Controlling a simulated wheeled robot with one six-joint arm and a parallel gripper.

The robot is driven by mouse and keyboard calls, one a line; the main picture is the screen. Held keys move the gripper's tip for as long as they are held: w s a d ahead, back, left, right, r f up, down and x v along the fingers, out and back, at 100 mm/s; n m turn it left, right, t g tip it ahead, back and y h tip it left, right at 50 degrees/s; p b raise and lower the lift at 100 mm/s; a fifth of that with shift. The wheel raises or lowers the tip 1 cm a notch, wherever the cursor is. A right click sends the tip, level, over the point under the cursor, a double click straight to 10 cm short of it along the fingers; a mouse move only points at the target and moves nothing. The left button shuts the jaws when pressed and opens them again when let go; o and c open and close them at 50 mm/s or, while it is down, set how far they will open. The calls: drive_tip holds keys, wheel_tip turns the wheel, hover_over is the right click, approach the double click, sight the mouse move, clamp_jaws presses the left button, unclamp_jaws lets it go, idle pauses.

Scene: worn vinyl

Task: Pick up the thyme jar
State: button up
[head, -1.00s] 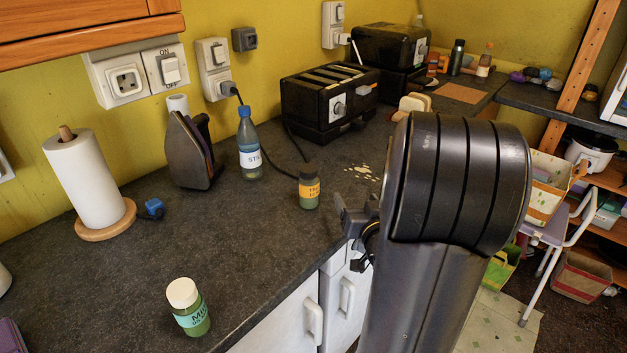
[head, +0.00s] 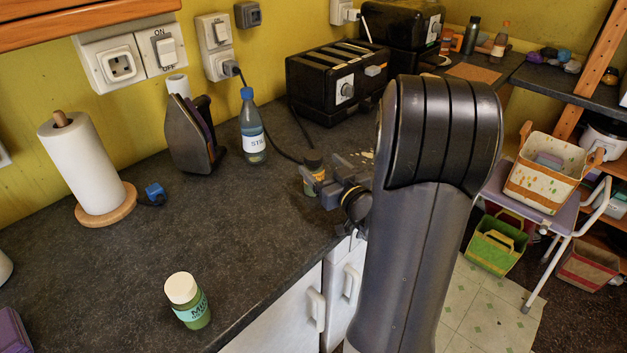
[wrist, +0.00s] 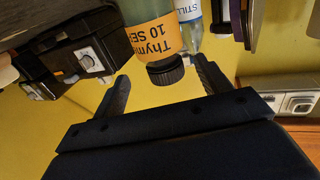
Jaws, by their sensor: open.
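The thyme jar (head: 313,167) stands upright on the dark worktop, partly hidden behind my gripper (head: 318,183) in the head view. It has a dark lid, a yellow-orange label and greenish contents. In the wrist view the picture is upside down; the jar (wrist: 152,38) shows its "Thyme" label, with its black lid lying between the two finger lines. My gripper (wrist: 160,84) is open, with one finger on each side of the jar's lid in that view. The fingers look apart from the jar; I cannot tell the exact gap.
Behind the jar stand a blue-capped bottle (head: 252,128), an iron (head: 193,135) and a black toaster (head: 330,85). A green jar with a cream lid (head: 187,300) stands at the front left. A paper towel roll (head: 85,168) is at left. The middle worktop is clear.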

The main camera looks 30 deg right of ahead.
sight(312, 157)
drive_tip(key=w, duration=0.2)
drive_tip(key=w+a+p, duration=0.1)
drive_tip(key=shift+w+r, duration=0.3)
drive_tip(key=shift+w, duration=0.05)
drive_tip(key=shift+w+d, duration=0.1)
drive_tip(key=shift+w, duration=0.25)
drive_tip(key=c, duration=1.4)
